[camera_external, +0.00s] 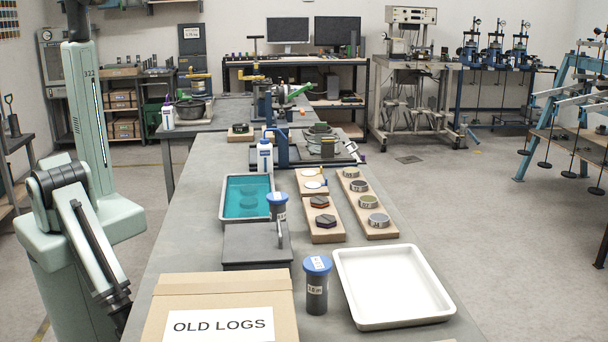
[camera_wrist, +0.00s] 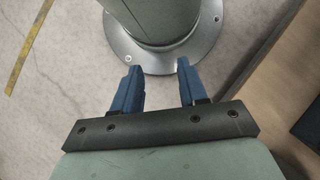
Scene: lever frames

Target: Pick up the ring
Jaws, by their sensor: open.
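No single item is clearly identifiable as the ring. Several small round pieces sit on two wooden boards on the bench in the external view: grey ones on the right board (camera_external: 351,177), and dark and reddish ones on the left board (camera_external: 324,236). Dark round shapes also lie in the teal liquid of a white-rimmed tray (camera_external: 224,213). My gripper (camera_wrist: 158,65) is open and empty, its blue fingers apart, pointing at the floor by my own base. In the external view my arm hangs left of the bench; the gripper is hidden or out of frame.
A cardboard box labelled OLD LOGS (camera_external: 222,291) stands at the bench's near left edge. Beside it are a dark grey case (camera_external: 257,249), a blue-capped container (camera_external: 317,289) and an empty white tray (camera_external: 391,288). A white bottle (camera_external: 265,157) and a vise-like device stand farther back.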

